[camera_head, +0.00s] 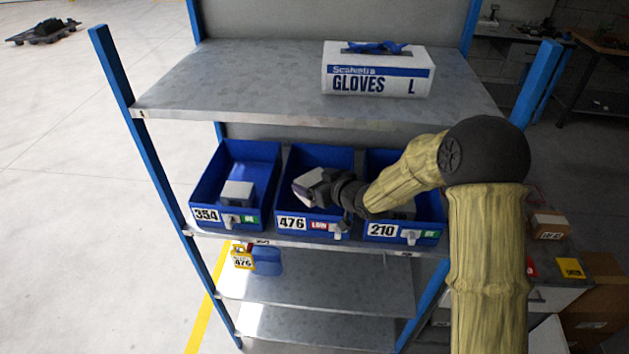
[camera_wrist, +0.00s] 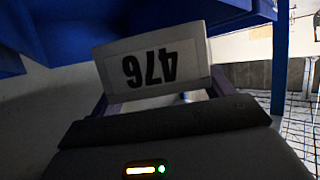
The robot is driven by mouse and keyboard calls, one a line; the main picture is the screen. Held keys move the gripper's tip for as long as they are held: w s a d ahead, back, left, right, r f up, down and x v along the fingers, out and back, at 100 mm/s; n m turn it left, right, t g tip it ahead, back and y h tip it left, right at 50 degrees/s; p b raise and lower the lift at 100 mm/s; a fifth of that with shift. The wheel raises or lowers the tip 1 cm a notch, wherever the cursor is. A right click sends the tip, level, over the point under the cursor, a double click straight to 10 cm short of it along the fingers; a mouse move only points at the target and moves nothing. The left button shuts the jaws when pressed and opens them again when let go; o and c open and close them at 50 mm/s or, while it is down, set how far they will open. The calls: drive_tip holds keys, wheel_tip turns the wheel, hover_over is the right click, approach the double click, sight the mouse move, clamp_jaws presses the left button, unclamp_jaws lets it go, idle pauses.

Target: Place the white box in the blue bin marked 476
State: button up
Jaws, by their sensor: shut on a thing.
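The white box (camera_head: 309,184) is held at the end of my arm, over the blue bin marked 476 (camera_head: 290,224), near its left wall. In the wrist view the white box (camera_wrist: 152,62) shows a face reading 476, upside down, between the two fingers. My gripper (camera_head: 322,187) is shut on it and partly hides it in the head view. The box is tilted. I cannot tell how far above the bin floor it is. Blue bin surfaces show at the upper left of the wrist view.
Bin 354 (camera_head: 207,216) on the left holds a pale box (camera_head: 237,192). Bin 210 (camera_head: 383,230) is on the right, partly behind my arm. The upper shelf (camera_head: 220,85) bears a gloves box (camera_head: 377,75).

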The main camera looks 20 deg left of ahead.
drive_tip(key=shift+s+f, duration=0.1)
drive_tip(key=o, duration=1.1)
drive_tip(key=shift+o, duration=0.2)
drive_tip(key=shift+r+p, duration=0.7)
drive_tip(key=shift+r, duration=0.1)
drive_tip(key=b+v, duration=0.4)
drive_tip(key=v, duration=0.8)
drive_tip(key=shift+f, duration=0.1)
